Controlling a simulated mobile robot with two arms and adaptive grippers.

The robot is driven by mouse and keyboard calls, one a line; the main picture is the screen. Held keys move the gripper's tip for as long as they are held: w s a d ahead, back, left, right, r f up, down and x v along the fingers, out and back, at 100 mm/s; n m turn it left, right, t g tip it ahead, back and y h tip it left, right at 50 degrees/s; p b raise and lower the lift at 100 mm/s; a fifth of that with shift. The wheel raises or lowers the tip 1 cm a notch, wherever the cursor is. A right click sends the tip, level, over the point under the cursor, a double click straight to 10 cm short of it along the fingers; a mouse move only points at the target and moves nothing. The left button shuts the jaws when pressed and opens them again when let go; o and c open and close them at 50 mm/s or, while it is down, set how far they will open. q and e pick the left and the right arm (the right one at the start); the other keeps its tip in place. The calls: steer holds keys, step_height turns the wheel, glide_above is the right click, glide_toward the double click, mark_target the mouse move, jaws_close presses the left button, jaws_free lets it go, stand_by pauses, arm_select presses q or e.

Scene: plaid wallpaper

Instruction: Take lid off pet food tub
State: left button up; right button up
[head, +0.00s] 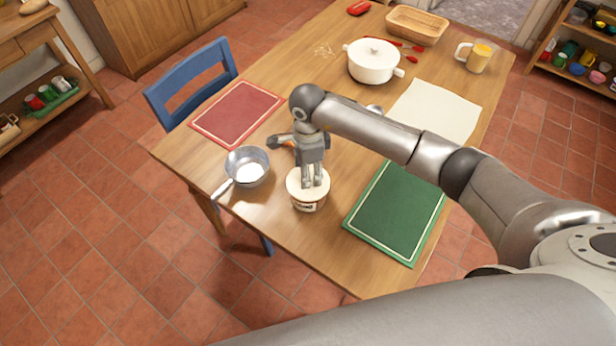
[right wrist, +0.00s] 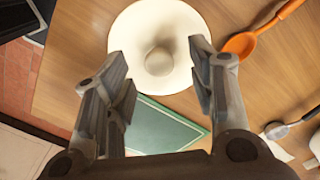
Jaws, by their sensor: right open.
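The pet food tub (head: 308,204) stands upright on the table near its front edge. Its cream lid (head: 296,184) sits on top; in the right wrist view the lid (right wrist: 130,40) is round with a central knob (right wrist: 158,61). My right gripper (head: 312,184) points down just over the lid in the head view. In the right wrist view my right gripper (right wrist: 160,55) is open, with its fingers apart on either side of the knob and no visible contact with it. The tub's body is hidden under the lid in that view. My left gripper is not in view.
A saucepan (head: 247,167) stands left of the tub. A green mat (head: 397,213) lies to the right, a red mat (head: 236,112) behind left. An orange spoon (right wrist: 240,45) lies near the lid. A white pot (head: 373,63) and mug (head: 474,56) stand farther back.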

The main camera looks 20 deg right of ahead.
steer(key=shift+f, duration=0.9)
steer(key=shift+s+f, duration=0.1)
steer(key=shift+f, duration=0.15)
steer(key=shift+c, duration=0.5)
steer(key=c, duration=0.9)
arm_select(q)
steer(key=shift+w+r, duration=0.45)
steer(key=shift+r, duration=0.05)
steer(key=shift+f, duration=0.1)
